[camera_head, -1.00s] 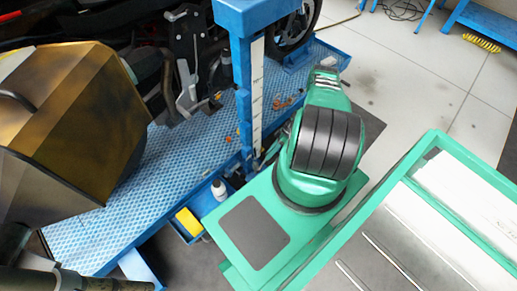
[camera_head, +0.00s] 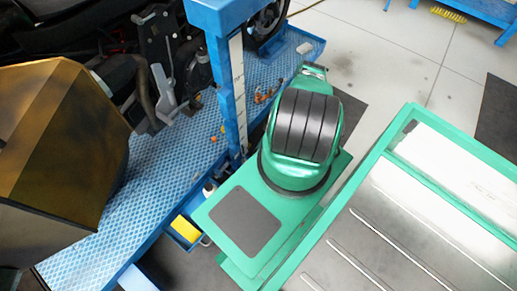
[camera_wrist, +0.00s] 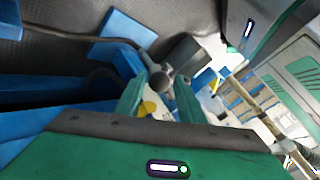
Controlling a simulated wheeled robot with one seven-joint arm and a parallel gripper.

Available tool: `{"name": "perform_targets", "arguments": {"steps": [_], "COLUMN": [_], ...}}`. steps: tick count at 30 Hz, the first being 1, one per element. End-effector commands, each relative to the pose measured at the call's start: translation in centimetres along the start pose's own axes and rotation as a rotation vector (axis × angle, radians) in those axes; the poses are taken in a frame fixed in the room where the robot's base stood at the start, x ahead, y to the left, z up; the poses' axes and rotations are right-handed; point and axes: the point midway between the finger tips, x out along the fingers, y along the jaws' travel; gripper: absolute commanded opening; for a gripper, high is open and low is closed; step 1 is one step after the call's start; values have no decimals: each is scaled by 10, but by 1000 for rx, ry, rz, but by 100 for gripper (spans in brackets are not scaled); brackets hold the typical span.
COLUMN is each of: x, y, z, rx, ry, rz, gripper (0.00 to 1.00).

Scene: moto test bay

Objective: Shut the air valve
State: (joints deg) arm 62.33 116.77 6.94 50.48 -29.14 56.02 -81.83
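In the wrist view, my gripper (camera_wrist: 159,92) shows two green fingers, apart from each other. A dark round knob (camera_wrist: 158,81) on a grey stem shows between their tips. I cannot tell whether the fingers touch it, or whether it is the air valve's handle. In the head view my green arm stands beside the blue lift post, and its gripper is hidden. No air valve can be made out for sure in the head view.
The blue lift platform (camera_head: 160,180) lies left of my arm, with the blue post (camera_head: 232,75) close by. A motorcycle (camera_head: 165,60) stands on the lift. A brown-gold faceted body (camera_head: 60,150) fills the left. A yellow item (camera_head: 186,228) sits in a blue side tray.

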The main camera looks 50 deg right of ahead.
Motion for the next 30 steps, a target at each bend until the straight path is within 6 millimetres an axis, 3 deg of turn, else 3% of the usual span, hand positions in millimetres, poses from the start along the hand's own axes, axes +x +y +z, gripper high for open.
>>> {"name": "perform_targets", "arguments": {"steps": [13,30], "x": [-4,-94], "y": [0,2], "z": [-5,-3], "rx": [-6,-3], "ry": [4,3], "rz": [0,0], "gripper": [46,46]}}
